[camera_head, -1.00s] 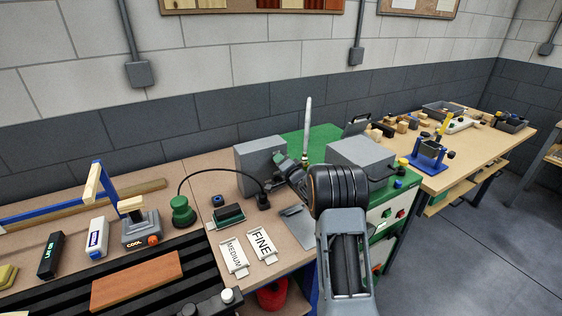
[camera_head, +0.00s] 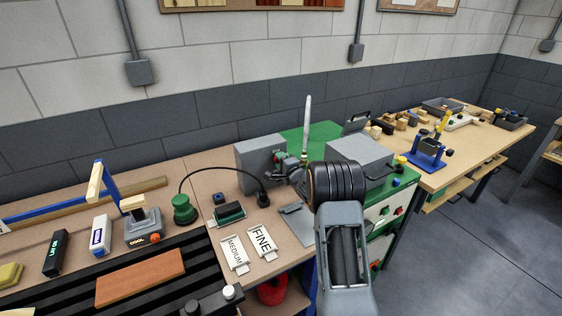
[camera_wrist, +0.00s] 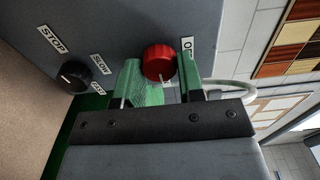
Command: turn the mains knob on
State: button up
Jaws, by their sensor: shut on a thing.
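A red round knob (camera_wrist: 158,62) sits on the face of a grey box (camera_wrist: 110,25), beside a white label starting with "O" (camera_wrist: 187,46) that is partly hidden. My gripper (camera_wrist: 160,77) has its green fingers on either side of the knob and is shut on it. A small white mark shows at the knob's edge. A black knob (camera_wrist: 74,76) on the same face has labels STOP, SLOW and FAST around it. In the head view, my gripper (camera_head: 284,160) is at the right face of the grey box (camera_head: 252,152), mostly hidden by my arm.
A black plug (camera_head: 263,199) with a cable stands below the box. Another grey block (camera_head: 358,150) stands close to the right of my arm. FINE (camera_head: 262,240) and MEDIUM (camera_head: 235,254) cards lie in front. A green cabinet (camera_head: 385,200) is at the right.

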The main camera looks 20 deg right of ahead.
dwell(0.3)
jog(key=o, duration=0.9)
jog(key=s+d+b, duration=0.1)
jog(key=s+b, duration=0.1)
jog(key=s, duration=1.1)
jog(key=shift+s+d, duration=0.3)
jog(key=shift+s, duration=0.05)
